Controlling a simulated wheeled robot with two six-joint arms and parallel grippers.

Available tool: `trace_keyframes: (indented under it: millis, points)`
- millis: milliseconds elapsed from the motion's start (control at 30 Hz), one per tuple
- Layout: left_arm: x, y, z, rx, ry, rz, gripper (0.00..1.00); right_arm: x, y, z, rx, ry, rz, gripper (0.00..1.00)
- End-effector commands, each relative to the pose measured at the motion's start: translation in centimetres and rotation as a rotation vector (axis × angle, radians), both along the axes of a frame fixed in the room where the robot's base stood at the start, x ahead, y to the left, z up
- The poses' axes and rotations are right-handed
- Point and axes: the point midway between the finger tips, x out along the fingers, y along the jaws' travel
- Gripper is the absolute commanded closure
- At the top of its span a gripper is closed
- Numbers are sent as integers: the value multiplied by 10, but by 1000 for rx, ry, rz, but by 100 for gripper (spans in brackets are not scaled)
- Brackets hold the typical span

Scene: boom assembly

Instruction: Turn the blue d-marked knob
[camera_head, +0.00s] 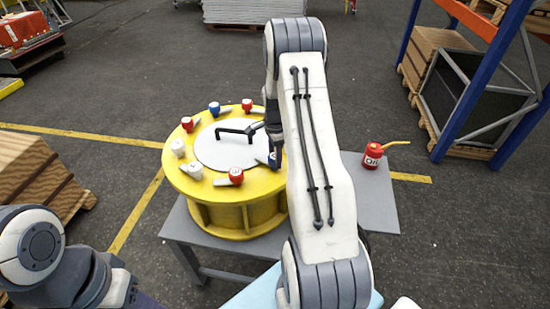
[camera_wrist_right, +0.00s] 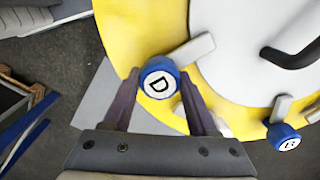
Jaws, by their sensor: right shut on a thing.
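The blue D-marked knob (camera_wrist_right: 160,78) sits near the rim of the yellow round drum (camera_wrist_right: 130,30), with a light grey lever beside it in the right wrist view. My right gripper (camera_wrist_right: 159,75) has one finger on each side of this knob and is shut on it. In the head view the right gripper (camera_head: 275,150) reaches down to the right part of the drum top, and my right arm hides some of that side. My left arm shows at the lower left of the head view; its fingertips are not visible.
Other red, white and blue knobs ring the drum, including a red knob (camera_head: 236,175) and a blue knob (camera_head: 214,107). A black handle (camera_head: 235,131) rises from the grey lid. A red oil can (camera_head: 373,155) stands on the grey table (camera_head: 375,205), right of my arm.

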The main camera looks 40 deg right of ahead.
Motion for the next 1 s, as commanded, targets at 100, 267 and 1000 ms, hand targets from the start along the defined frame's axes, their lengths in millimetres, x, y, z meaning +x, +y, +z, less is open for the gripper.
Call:
trace_keyframes:
  millis: [100,267,1000]
  points:
    - [0,0,-3,0,0,0,50,1,0,0,-2,-2,-68,97]
    - [0,0,-4,0,0,-1,50,1,0,1,-2,-2,-136,97]
    - [0,0,-5,0,0,0,50,1,0,1,-1,-3,-191,15]
